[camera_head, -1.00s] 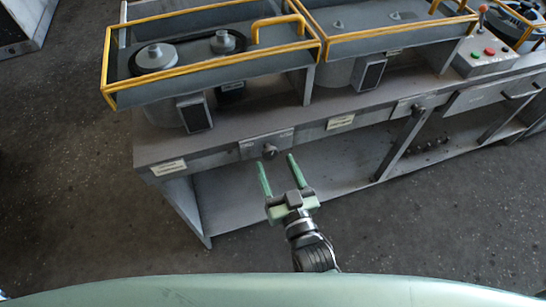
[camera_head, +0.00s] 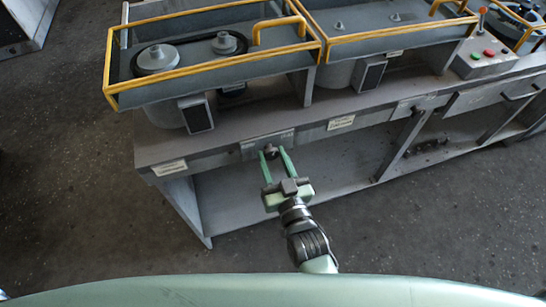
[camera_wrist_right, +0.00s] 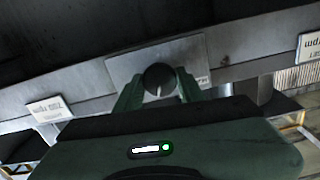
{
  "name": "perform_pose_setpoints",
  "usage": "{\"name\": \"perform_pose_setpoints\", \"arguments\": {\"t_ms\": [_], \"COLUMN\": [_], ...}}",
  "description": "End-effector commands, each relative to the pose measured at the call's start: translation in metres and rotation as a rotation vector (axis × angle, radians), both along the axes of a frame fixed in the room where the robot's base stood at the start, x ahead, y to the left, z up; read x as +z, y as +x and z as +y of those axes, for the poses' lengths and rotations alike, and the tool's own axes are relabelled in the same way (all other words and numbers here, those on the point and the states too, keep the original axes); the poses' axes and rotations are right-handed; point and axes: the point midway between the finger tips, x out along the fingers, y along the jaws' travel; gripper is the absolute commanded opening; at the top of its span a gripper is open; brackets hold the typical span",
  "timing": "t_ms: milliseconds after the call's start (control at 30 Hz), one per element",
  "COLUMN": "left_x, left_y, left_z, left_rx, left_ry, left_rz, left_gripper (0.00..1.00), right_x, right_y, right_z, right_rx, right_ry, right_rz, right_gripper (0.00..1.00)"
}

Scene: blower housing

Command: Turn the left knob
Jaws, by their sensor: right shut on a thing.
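The left knob (camera_head: 270,150) is a small dark round knob on a grey plate on the front edge of the machine bench. My right gripper (camera_head: 273,156) reaches the knob, with its two green fingers on either side of it. In the right wrist view the knob (camera_wrist_right: 159,79) shows a pale pointer line and sits between the fingertips of the gripper (camera_wrist_right: 158,88), which are shut on it. The plate (camera_wrist_right: 200,62) around it is partly hidden by the fingers. My left gripper is not in view.
White labels sit on the bench front, one left of the knob (camera_head: 168,168) and one right (camera_head: 341,122). Yellow-railed machine trays (camera_head: 215,65) stand above. A second knob (camera_head: 417,110) is farther right. A lower shelf (camera_head: 240,197) lies under the bench edge.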

Motion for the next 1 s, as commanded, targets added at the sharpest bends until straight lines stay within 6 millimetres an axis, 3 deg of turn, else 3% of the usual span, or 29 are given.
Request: {"name": "perform_pose_setpoints", "arguments": {"t_ms": [367, 1000], "left_x": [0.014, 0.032], "left_y": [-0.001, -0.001], "left_z": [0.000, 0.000], "left_rx": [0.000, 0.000], "left_ry": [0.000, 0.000], "left_rz": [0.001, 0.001], "left_gripper": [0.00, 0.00], "right_x": [0.002, -0.001], "right_y": [0.000, 0.000], "right_z": [0.000, -0.001], "right_rx": [0.001, 0.000], "right_ry": [0.180, 0.733], "right_rz": [0.060, 0.240], "right_gripper": [0.00, 0.00]}}
